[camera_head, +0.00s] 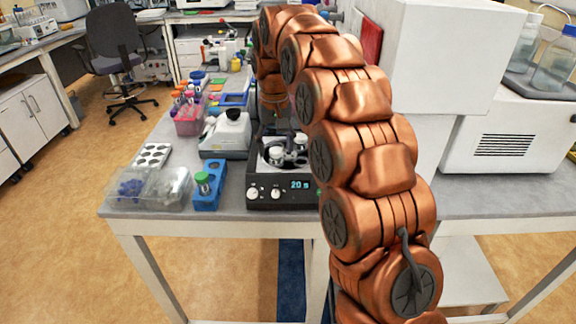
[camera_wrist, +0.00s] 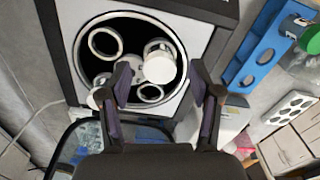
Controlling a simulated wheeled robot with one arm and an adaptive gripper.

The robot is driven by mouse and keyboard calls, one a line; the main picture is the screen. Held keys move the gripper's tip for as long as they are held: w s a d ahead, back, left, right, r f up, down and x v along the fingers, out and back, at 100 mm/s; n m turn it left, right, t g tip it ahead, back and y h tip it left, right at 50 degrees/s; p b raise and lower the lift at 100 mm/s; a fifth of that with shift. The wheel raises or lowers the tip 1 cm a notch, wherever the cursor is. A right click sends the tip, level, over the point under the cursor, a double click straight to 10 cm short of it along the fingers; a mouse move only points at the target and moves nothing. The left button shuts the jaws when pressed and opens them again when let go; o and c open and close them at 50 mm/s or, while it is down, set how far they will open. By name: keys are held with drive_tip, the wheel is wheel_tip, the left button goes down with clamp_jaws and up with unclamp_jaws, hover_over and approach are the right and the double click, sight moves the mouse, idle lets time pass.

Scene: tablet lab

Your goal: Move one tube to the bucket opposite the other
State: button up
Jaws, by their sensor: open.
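The centrifuge (camera_head: 283,194) stands open on the bench, its display reading 20 s. In the wrist view its round bowl (camera_wrist: 78,52) holds a rotor with ring-shaped buckets. One white-capped tube (camera_wrist: 160,62) stands at the upper right of the rotor. Another white-capped tube (camera_wrist: 97,98) is at the lower left, partly behind my left finger. An empty bucket (camera_wrist: 105,42) is at the upper left and another empty bucket (camera_wrist: 151,93) at the lower right. The two tubes appear to sit across from each other. My gripper (camera_wrist: 160,77) is open and empty above the rotor.
A blue rack (camera_head: 207,190) with a green-capped tube (camera_head: 202,178) stands left of the centrifuge. Clear bins (camera_head: 148,188), a white well tray (camera_head: 152,155) and a grey-white device (camera_head: 226,134) are nearby. A large white machine (camera_head: 510,135) stands to the right.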

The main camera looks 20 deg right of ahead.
drive_tip(key=shift+r, duration=3.75)
drive_tip(key=shift+s, duration=0.25)
drive_tip(key=s+d+f, duration=0.1)
drive_tip(key=s+f, duration=0.3)
drive_tip(key=s, duration=1)
drive_tip(key=s+d+f+g+p, duration=0.1)
drive_tip(key=s+f, duration=0.3)
drive_tip(key=s, duration=1)
drive_tip(key=s+d+f, duration=0.1)
drive_tip(key=s+f, duration=0.3)
drive_tip(key=s, duration=1)
drive_tip(key=shift+g+p, duration=0.35)
drive_tip(key=shift+g, duration=0.05)
drive_tip(key=shift+s+f, duration=0.1)
